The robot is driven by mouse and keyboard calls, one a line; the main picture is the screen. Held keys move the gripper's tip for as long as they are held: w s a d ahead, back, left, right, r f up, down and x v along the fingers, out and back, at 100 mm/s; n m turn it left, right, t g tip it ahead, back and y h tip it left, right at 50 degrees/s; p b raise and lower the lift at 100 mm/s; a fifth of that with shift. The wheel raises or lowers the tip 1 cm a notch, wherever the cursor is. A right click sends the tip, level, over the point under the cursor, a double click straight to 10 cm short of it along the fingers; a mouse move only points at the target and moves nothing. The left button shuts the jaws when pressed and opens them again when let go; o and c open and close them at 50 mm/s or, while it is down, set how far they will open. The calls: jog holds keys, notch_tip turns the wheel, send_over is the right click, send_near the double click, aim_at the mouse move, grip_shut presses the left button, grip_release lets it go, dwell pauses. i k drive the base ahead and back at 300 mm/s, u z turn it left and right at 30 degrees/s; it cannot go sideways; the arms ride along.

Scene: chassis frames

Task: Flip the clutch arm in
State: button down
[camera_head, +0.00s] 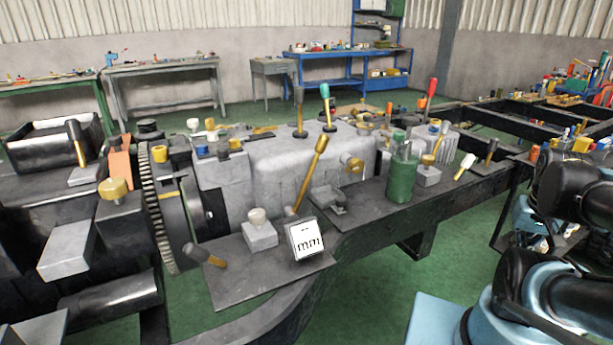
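A large grey gearbox housing (287,168) sits on a dark chassis frame in the middle of the head view. A toothed flywheel ring (160,210) stands at its left end. I cannot tell which part is the clutch arm. A short lever with a brown handle (206,256) sticks out near the flywheel's lower right, tilted. A long yellow lever (313,165) leans up to the right in front of the housing. Black and light-blue links of my arm show at the right edge, apart from the chassis. I see no gripper fingers.
A dark plate (232,287) in front of the gearbox carries a block with a round knob (259,232) and a white-faced "mm" box (305,240). A green cylinder (401,177) stands farther right. More levers rise from the housing. Green floor is free in front of the chassis.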

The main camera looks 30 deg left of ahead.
aim_at(321, 146)
jog(key=u, duration=2.45)
jog(key=k, duration=0.8)
jog(key=z, duration=1.15)
